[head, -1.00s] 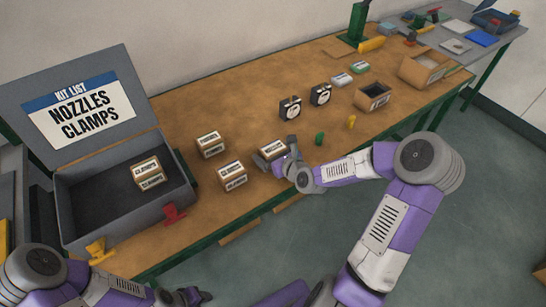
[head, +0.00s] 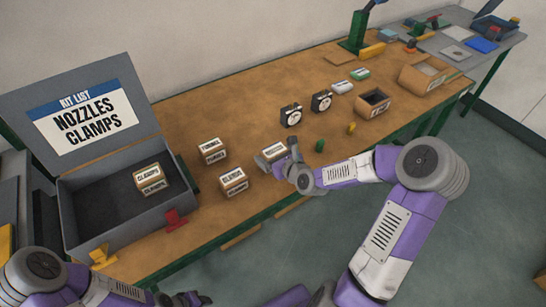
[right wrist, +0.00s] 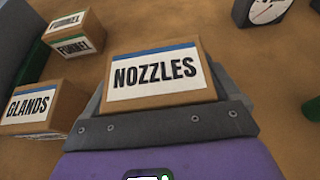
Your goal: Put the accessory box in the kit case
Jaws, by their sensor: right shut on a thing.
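The nozzles box (right wrist: 155,75), a small cardboard box with a white and blue label, sits between the fingers of my right gripper (right wrist: 165,115), which is shut on it. In the head view the right gripper (head: 276,158) and the box (head: 273,151) are at the middle of the workbench. The open grey kit case (head: 130,215) stands at the left end, its lid sign reading "KIT LIST NOZZLES CLAMPS". A clamps box (head: 151,180) is inside it. My left gripper (head: 190,298) is low at the bottom edge, away from the boxes; its jaws are too small to read.
A funnel box (head: 212,151) and a glands box (head: 233,182) stand on the bench between the case and my right gripper. Two black gauges (head: 291,115), an open carton (head: 372,103) and small green and yellow parts lie to the right.

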